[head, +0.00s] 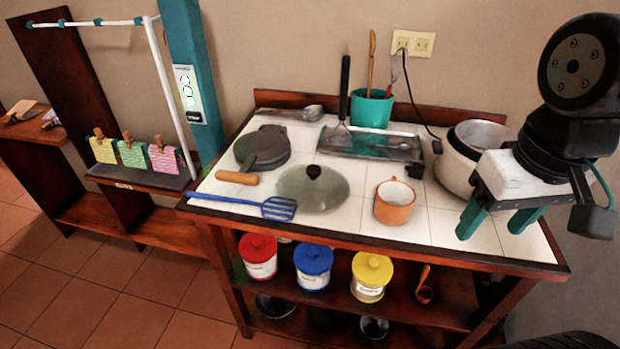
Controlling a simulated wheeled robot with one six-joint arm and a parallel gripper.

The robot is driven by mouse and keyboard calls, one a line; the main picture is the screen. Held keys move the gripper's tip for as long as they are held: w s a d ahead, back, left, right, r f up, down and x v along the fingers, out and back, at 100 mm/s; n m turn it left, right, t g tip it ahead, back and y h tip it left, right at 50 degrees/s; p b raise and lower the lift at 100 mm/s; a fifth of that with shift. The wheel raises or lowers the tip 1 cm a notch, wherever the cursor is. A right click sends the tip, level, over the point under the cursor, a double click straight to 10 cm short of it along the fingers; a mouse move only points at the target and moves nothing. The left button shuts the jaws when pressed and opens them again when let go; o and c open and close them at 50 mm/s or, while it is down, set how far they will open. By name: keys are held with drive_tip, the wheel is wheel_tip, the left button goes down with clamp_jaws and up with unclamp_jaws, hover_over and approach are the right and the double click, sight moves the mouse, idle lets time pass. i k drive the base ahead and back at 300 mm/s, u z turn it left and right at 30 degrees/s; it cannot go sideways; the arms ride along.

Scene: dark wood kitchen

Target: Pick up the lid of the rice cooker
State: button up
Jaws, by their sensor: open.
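The round glass lid (318,192) with a black knob lies on the white tiled counter, near the middle of its front half. The rice cooker (452,172) is a pale round pot with no lid on it, standing at the counter's right, with a black cord running to the wall. It is partly hidden by my gripper. My gripper (487,229) has two teal fingers. It is open and empty, pointing down over the counter's right front, well to the right of the lid and apart from it.
An orange mug (395,202) stands between the lid and my gripper. A blue slotted spatula (278,208) and a dark press pan (262,148) lie left of the lid. A dark tray (370,144) and a teal utensil pot (371,109) are behind. Canisters (313,266) stand below.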

sight(304, 187)
drive_tip(key=z, duration=3.25)
drive_tip(key=k, duration=1.3)
drive_tip(key=u, duration=1.6)
